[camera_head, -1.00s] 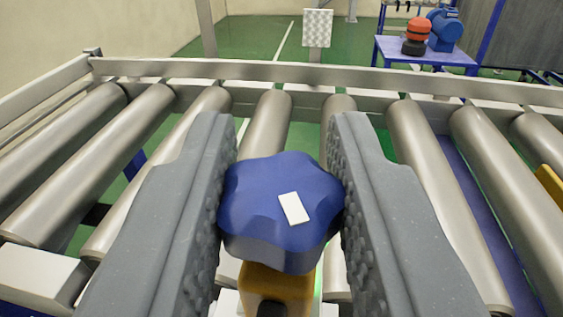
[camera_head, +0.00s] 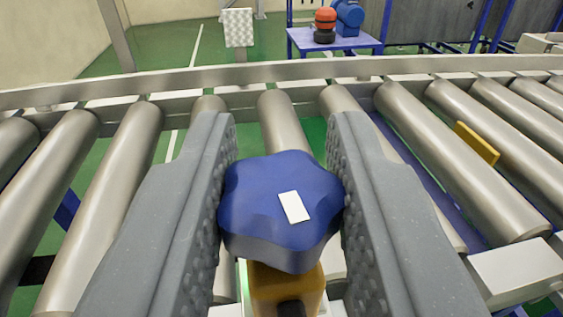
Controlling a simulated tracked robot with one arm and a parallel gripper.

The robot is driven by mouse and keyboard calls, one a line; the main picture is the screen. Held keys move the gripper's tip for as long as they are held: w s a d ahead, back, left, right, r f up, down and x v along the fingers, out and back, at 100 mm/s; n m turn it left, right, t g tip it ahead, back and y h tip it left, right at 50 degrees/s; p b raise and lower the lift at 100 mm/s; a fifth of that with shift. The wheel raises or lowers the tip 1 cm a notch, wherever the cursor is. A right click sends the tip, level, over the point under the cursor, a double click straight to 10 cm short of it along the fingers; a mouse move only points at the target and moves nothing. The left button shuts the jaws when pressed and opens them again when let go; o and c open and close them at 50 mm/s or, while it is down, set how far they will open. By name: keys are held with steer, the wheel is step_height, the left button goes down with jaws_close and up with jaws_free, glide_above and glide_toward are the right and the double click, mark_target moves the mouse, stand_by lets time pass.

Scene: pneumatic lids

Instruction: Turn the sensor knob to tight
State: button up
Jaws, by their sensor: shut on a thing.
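The sensor knob (camera_head: 262,212) is blue and lobed, with a white rectangular mark (camera_head: 294,207) on its top, right of its centre. It sits above a yellow body (camera_head: 286,287) at the bottom of the view. My gripper (camera_head: 281,200) has its two grey textured fingers on either side of the knob and is shut on it. The underside of the knob and its stem are hidden.
A roller conveyor (camera_head: 235,76) with metal rollers and a side rail runs across the view behind the knob. A yellow plate (camera_head: 477,143) stands between rollers on the right. A blue table (camera_head: 335,42) with red and blue items stands farther back.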

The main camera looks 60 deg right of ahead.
steer(key=shift+a, duration=0.1)
steer(key=o, duration=1)
steer(key=shift+w, duration=0.1)
steer(key=v, duration=1.3)
steer(key=shift+s+a+f+b, duration=0.1)
steer(key=shift+s+a+b, duration=0.2)
